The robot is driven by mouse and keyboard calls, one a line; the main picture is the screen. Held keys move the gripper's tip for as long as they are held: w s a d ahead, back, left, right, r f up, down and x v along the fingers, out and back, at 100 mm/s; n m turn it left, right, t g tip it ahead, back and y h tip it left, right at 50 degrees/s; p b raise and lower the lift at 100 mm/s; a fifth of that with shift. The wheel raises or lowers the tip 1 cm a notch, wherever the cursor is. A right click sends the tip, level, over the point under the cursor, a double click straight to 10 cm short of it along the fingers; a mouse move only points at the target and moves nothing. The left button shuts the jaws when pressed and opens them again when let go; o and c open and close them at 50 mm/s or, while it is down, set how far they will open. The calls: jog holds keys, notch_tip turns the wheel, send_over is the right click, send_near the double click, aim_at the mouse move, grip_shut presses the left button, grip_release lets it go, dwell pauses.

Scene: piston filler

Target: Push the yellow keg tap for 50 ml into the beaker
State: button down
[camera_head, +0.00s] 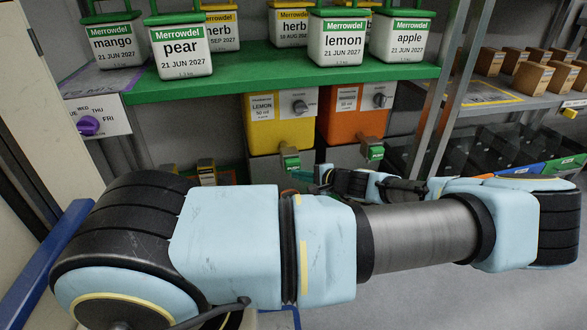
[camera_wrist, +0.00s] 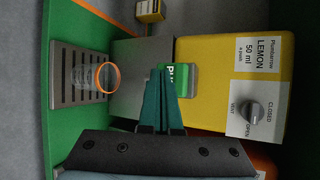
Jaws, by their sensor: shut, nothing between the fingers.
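The yellow keg (camera_head: 281,133), labelled LEMON 50 ml, stands under the green shelf. It also fills the right of the wrist view (camera_wrist: 205,110). Its green tap (camera_head: 290,158) bears white lettering and shows in the wrist view (camera_wrist: 182,80), partly hidden by my fingers. A clear beaker with an orange rim (camera_wrist: 107,77) stands on a slotted drip tray (camera_wrist: 65,95) beside the grey block. My gripper (camera_wrist: 160,72) is shut and empty, its teal fingertips overlapping the tap; I cannot tell whether they touch it. The beaker's contents are unclear.
The keg's grey vent knob (camera_wrist: 250,112) sits beside VENT, CLOSED and OPEN markings. An orange keg (camera_head: 355,122) stands right of the yellow one. Lidded tubs, including lemon (camera_head: 336,40), stand on the green shelf (camera_head: 200,92) above. A metal post (camera_head: 440,85) rises right of the kegs.

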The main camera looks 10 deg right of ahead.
jog(key=shift+w+a, duration=0.1)
jog(key=shift+w, duration=0.75)
dwell(0.8)
jog(key=shift+s, duration=0.15)
jog(key=shift+s+p, duration=0.3)
jog(key=shift+s, duration=0.65)
jog(key=shift+s, duration=0.1)
jog(key=s, duration=0.1)
jog(key=s+p, duration=0.1)
jog(key=s, duration=0.2)
jog(key=shift+s+d, duration=0.4)
dwell(1.3)
